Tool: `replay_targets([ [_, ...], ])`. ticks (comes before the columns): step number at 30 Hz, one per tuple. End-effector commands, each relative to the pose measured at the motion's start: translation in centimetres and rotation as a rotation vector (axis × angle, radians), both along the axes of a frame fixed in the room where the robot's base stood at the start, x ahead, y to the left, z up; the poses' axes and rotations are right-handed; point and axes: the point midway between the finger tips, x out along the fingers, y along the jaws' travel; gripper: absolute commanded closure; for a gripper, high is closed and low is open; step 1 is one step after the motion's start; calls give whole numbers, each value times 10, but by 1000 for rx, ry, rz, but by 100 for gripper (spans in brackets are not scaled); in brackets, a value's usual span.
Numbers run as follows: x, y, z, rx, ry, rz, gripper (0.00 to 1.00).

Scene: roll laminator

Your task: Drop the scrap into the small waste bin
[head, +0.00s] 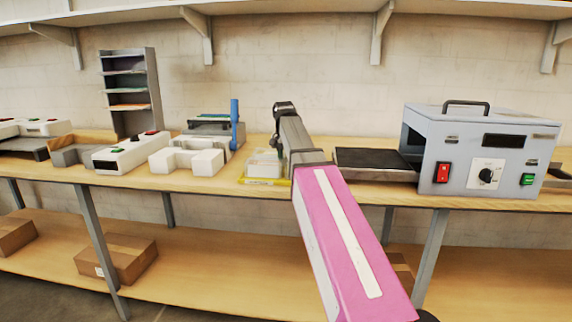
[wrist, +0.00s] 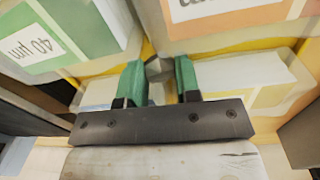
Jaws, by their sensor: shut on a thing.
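My gripper (wrist: 160,78) shows in the wrist view with its two green fingers apart. A small grey piece (wrist: 158,69) sits between the fingertips and looks like the scrap; its full shape is hard to tell. I cannot make out the small waste bin for sure in either view.
In the wrist view, a green box labelled 40 µm (wrist: 42,45) and an orange-and-white box (wrist: 235,12) lie close beyond the fingers. In the head view, the laminator (head: 470,150) stands right, white machines (head: 130,152) left, and a clear container (head: 264,166) beside my arm.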

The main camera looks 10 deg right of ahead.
Motion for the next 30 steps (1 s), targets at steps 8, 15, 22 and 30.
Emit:
replay_targets([
  [8, 0, 0, -24, 0, 0, 0, 91],
  [15, 0, 0, -26, 0, 1, 0, 91],
  [22, 0, 0, -26, 0, 1, 0, 44],
  [30, 0, 0, -20, 0, -1, 0, 44],
])
